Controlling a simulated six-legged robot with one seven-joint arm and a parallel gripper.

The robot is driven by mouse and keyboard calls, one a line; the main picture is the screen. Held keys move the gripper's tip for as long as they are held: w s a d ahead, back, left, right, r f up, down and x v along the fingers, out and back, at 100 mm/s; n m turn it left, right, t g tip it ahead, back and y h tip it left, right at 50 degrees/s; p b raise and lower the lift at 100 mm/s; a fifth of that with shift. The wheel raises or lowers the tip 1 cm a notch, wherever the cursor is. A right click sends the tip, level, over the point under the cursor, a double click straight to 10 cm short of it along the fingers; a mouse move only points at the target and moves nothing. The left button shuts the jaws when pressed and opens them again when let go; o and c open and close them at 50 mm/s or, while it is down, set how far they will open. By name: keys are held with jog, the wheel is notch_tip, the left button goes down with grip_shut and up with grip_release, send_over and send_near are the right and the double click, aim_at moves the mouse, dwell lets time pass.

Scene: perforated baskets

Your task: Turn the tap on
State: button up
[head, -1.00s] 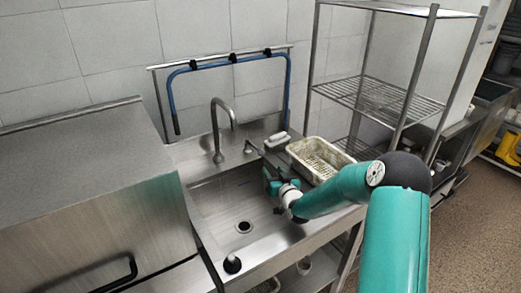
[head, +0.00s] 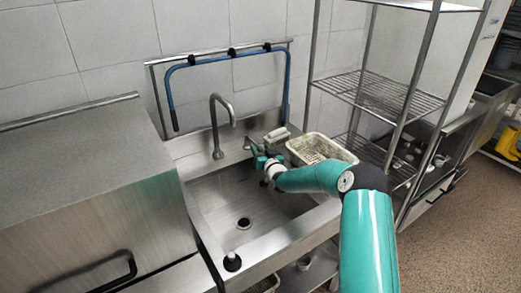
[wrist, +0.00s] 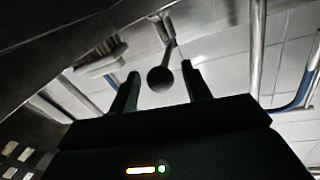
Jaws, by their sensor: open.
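The metal tap (head: 216,122) has a tall curved spout and stands at the back of the steel sink (head: 213,203). Its lever handle (head: 249,143) is to the right of the spout in the head view. My gripper (head: 260,157) is at the lever, over the back right of the basin. In the wrist view, my gripper (wrist: 160,72) is open, and the dark round end of the lever (wrist: 160,79) appears between its two fingers. I cannot tell whether they touch. A vertical pipe, probably the spout (wrist: 258,42), shows to the right.
A perforated basket (head: 318,148) stands right of the sink, with a pale object (head: 277,134) behind the lever. A wire shelf rack (head: 388,95) is at the right. A blue hose (head: 288,85) hangs on the wall behind. A steel unit (head: 85,180) borders the sink's left.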

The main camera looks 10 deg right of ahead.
jog(key=shift+w+a, duration=0.1)
jog(key=shift+w, duration=0.4)
jog(key=shift+r, duration=0.1)
jog(key=shift+c, duration=0.5)
grip_shut()
jog(key=shift+d, duration=0.25)
